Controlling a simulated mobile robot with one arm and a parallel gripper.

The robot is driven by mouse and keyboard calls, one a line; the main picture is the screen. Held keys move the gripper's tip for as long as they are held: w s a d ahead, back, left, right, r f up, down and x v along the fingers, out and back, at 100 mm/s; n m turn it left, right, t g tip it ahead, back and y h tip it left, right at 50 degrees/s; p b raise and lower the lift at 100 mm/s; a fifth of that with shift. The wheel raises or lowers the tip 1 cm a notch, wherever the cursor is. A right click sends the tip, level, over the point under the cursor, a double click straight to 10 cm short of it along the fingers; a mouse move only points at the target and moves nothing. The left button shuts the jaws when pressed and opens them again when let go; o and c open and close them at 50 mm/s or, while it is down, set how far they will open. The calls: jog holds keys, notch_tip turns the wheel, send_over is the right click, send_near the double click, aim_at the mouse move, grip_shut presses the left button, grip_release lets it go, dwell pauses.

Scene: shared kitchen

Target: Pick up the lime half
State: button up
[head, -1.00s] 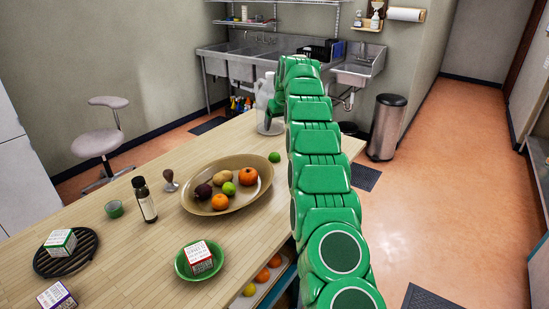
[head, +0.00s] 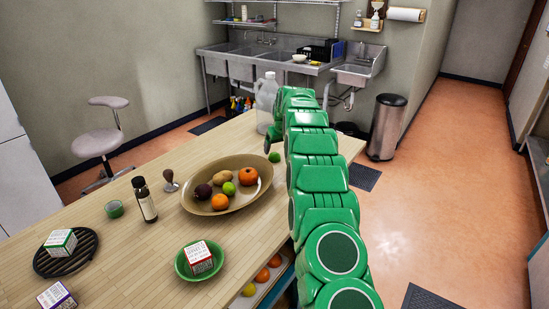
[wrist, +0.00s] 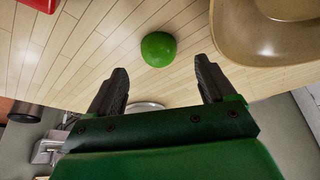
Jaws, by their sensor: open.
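The lime half (head: 274,157) is small and green and rests on the wooden counter, just beyond the oval bowl. In the wrist view the lime half (wrist: 158,49) shows its rounded green skin, ahead of the fingertips and between their lines. My gripper (wrist: 161,66) is open, with two dark fingers apart and nothing between them. In the head view my arm mostly hides the gripper; one dark finger (head: 268,144) shows right by the lime half.
A tan oval bowl (head: 197,207) of fruit stands close to the lime half; its rim (wrist: 227,45) is near the right finger. A clear jug (head: 264,118) stands behind. A dark bottle (head: 145,202) and a green bowl (head: 183,270) are farther left. Bare counter lies left of the lime half.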

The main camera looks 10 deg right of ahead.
aim_at(276, 154)
jog(key=shift+x, duration=2.6)
jog(key=shift+d, duration=0.1)
jog(key=c, duration=1.1)
jog(key=shift+r, duration=1.5)
jog(key=s+r, duration=1)
jog(key=s, duration=0.4)
